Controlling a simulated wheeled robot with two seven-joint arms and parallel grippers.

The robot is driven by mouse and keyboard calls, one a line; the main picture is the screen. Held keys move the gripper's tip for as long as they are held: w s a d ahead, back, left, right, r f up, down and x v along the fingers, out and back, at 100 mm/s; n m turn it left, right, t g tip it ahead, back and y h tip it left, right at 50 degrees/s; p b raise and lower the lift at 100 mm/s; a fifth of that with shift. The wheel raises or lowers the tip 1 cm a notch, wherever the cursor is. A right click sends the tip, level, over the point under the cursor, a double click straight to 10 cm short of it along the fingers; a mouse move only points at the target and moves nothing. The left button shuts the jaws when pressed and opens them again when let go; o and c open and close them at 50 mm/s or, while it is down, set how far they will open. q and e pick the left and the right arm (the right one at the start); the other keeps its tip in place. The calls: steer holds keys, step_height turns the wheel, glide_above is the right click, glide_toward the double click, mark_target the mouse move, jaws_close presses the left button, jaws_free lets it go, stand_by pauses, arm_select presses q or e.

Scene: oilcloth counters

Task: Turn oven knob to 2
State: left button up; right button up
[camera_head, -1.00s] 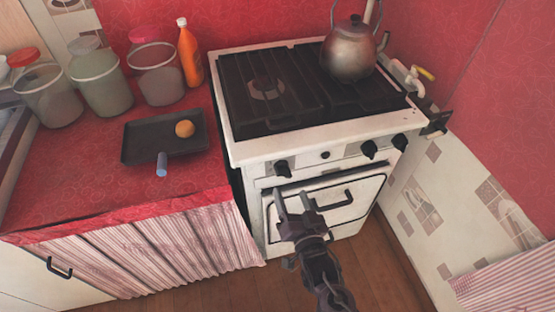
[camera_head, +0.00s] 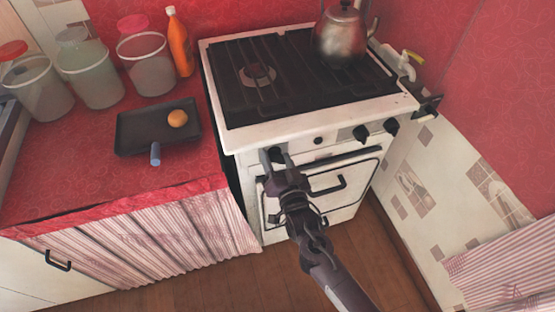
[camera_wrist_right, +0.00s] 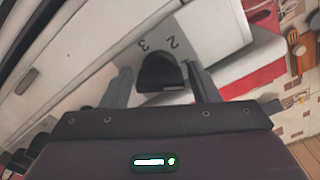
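The white oven (camera_head: 300,225) stands at the right, with black knobs along its front panel. My right gripper (camera_head: 277,161) is at the leftmost knob (camera_head: 273,152), which it partly hides in the head view. In the right wrist view this knob (camera_wrist_right: 160,70) sits between the two grey fingertips (camera_wrist_right: 161,90). The fingers are open, one on each side, with small gaps visible. The printed numbers 2 (camera_wrist_right: 174,42) and 3 (camera_wrist_right: 145,46) show on the panel beside the knob. My left gripper is not in view.
A metal kettle (camera_head: 341,40) stands on the hob. A dark tray (camera_head: 135,140) with a round brown item (camera_head: 177,118) lies on the red counter at left.

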steer(key=c, duration=0.7)
steer(key=shift+n, duration=0.3)
steer(key=shift+r+n+p, duration=0.1)
steer(key=shift+n+p, duration=0.35)
steer(key=shift+n, duration=0.45)
steer(key=n+p, duration=0.1)
steer(key=n, duration=0.2)
steer(key=n+p, duration=0.1)
steer(key=n, duration=0.5)
steer(key=shift+n, duration=0.3)
steer(key=o, duration=1)
steer(key=shift+c, duration=0.2)
